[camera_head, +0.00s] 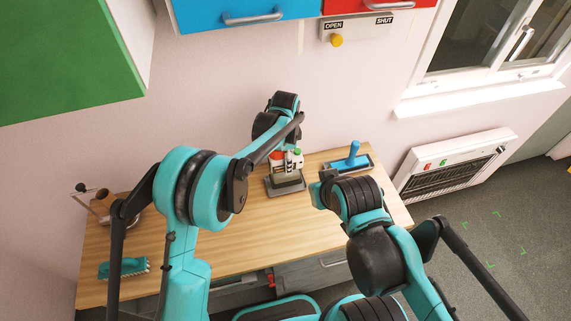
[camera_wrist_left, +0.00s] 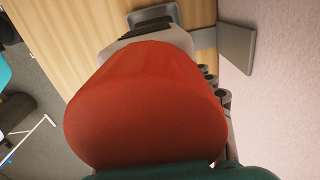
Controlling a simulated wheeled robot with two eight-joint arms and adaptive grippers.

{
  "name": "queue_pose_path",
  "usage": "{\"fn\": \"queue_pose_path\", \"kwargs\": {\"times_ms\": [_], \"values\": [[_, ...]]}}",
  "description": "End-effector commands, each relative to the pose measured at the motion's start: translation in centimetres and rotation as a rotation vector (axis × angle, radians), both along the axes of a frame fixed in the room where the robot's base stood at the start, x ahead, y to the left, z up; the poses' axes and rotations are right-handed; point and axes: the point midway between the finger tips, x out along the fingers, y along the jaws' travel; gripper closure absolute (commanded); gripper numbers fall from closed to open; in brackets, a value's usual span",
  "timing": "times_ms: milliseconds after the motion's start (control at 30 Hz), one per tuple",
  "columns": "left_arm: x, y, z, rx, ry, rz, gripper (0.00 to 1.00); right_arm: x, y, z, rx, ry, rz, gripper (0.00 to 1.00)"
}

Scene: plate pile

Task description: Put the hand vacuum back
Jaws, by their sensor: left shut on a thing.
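The hand vacuum (camera_head: 277,157) has a red part and a pale body and is at the back of the wooden table, near the wall. Its red part (camera_wrist_left: 145,105) fills most of the left wrist view, with a pale and black end beyond it. My left gripper (camera_head: 283,148) is shut on the vacuum; its fingers are mostly hidden by the arm. A grey stand (camera_head: 287,184) sits on the table just below the vacuum; I cannot tell whether they touch. My right gripper (camera_head: 320,193) hangs over the table's right part, apart from the vacuum; its fingers are unclear.
A blue-handled tool (camera_head: 352,156) lies on a dark tray to the right of the stand. A teal brush (camera_head: 124,267) and a small rack (camera_head: 98,205) are at the table's left. A white heater (camera_head: 455,165) is on the wall. The table's middle is clear.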

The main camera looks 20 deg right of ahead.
Motion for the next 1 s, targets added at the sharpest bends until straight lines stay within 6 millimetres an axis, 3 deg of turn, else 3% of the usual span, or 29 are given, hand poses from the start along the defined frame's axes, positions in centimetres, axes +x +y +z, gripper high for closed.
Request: {"fn": "queue_pose_path", "kwargs": {"times_ms": [133, 533, 567, 600, 633, 1000], "values": [[0.0, 0.0, -2.0, 0.0, 0.0, 0.0, 1.0, 0.0, 0.0, -0.2, 0.0, 0.0, 0.0, 1.0], [0.0, 0.0, -2.5, 0.0, 0.0, 0.0, 1.0, 0.0, 0.0, -0.6, 0.0, 0.0, 0.0, 1.0], [0.0, 0.0, -2.6, 0.0, 0.0, 0.0, 0.42, 0.0, 0.0, -0.6, 0.0, 0.0, 0.0, 1.0], [0.0, 0.0, -2.5, 0.0, 0.0, 0.0, 0.32, 0.0, 0.0, -0.5, 0.0, 0.0, 0.0, 1.0], [0.0, 0.0, -2.5, 0.0, 0.0, 0.0, 0.27, 0.0, 0.0, -0.5, 0.0, 0.0, 0.0, 1.0], [0.0, 0.0, -2.1, 0.0, 0.0, 0.0, 0.27, 0.0, 0.0, -0.1, 0.0, 0.0, 0.0, 1.0]]}}
